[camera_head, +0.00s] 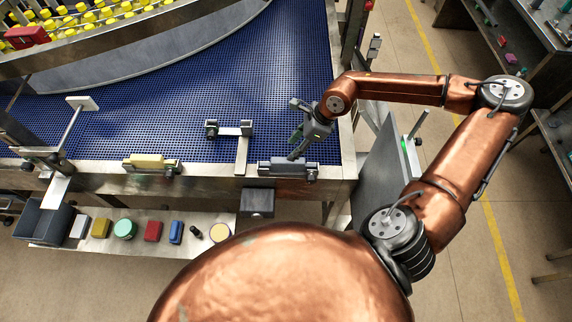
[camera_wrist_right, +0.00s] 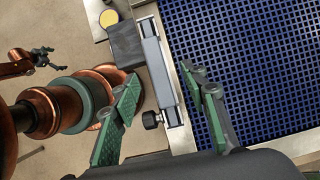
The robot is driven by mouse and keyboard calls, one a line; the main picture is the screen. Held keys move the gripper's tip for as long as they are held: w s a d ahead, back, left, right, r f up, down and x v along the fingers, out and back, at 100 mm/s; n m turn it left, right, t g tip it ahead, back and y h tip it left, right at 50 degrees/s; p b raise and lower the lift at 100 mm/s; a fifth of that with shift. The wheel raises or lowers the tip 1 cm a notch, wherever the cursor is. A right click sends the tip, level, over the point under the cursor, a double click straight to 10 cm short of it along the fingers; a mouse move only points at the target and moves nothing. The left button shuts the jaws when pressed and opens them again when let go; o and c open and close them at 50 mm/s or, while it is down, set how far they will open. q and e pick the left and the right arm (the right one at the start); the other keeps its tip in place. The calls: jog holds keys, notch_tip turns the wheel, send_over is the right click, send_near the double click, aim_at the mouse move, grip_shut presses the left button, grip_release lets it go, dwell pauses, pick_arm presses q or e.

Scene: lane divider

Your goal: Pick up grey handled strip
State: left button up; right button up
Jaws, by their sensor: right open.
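The grey handled strip (camera_head: 287,167) sits on the near metal edge of the blue conveyor, below my right gripper in the head view. In the right wrist view the strip (camera_wrist_right: 161,72) runs between the two fingers, with a dark knob (camera_wrist_right: 152,119) at its lower end. My right gripper (camera_head: 297,135) is open and empty, with green finger pads. Its fingers lie on both sides of the strip in the wrist view, and contact cannot be told. A small dark gripper on a copper arm, which looks like my left gripper (camera_wrist_right: 41,58), shows at the left of the wrist view.
A yellow block in a clamp (camera_head: 148,162) sits farther left on the same edge. A lower shelf (camera_head: 190,225) holds several coloured items. A dark box (camera_head: 257,202) hangs below the strip.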

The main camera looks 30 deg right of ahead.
aim_at(288, 165)
jog(key=shift+s+f, duration=0.4)
jog(key=shift+s, duration=0.15)
jog(key=shift+s+a+f+g, duration=0.1)
jog(key=shift+f+g, duration=0.2)
jog(key=shift+f, duration=0.05)
jog(key=x, duration=0.2)
jog(key=p+x, duration=0.1)
jog(key=x, duration=0.4)
jog(key=shift+w+d+f+p, duration=0.1)
jog(key=shift+w+d+p, duration=0.15)
jog(key=shift+d+p, duration=0.1)
jog(key=shift+c, duration=0.2)
grip_shut()
